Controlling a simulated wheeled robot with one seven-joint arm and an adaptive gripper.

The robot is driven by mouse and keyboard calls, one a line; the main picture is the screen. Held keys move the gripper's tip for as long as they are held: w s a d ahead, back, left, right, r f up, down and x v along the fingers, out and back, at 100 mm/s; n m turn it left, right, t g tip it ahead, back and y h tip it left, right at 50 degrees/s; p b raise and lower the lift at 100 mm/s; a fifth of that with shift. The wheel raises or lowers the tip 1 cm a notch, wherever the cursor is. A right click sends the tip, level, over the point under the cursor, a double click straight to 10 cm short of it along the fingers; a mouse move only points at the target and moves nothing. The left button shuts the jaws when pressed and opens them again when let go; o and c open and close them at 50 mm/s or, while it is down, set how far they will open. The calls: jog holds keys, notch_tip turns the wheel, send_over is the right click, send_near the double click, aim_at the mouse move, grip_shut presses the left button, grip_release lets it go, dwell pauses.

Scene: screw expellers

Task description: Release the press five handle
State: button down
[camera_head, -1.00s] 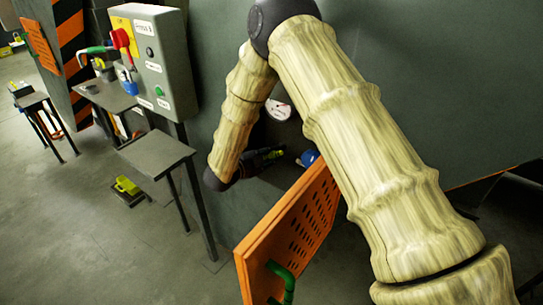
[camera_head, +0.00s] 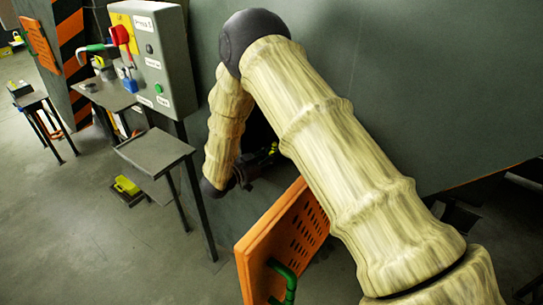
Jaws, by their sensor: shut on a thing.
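My gripper (camera_head: 268,157) is at the dark opening of the grey press (camera_head: 400,110), behind the open orange door. It is small, dark and partly hidden by my arm. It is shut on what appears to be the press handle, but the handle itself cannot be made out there. A yellow-green bit shows at the gripper's tip. The control box (camera_head: 158,62) at the upper left has a label that seems to read Press 5, a red switch (camera_head: 122,38) and a green button (camera_head: 159,88).
The perforated orange door (camera_head: 262,250) with a green handle (camera_head: 286,278) stands open below my arm. A small grey table (camera_head: 155,150) stands left of the press. A yellow padlock-like item (camera_head: 127,186) lies low beneath it. The floor at the lower left is clear.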

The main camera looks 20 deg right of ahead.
jog(key=shift+s+d+f+n, duration=0.15)
jog(key=shift+d+n, duration=0.05)
jog(key=shift+n, duration=0.3)
jog(key=c, duration=1.5)
grip_release()
jog(key=shift+o, duration=0.6)
jog(key=shift+d, duration=0.2)
jog(key=shift+a, duration=0.5)
jog(key=v, duration=1.1)
jog(key=shift+s+a, duration=0.1)
jog(key=shift+s, duration=0.05)
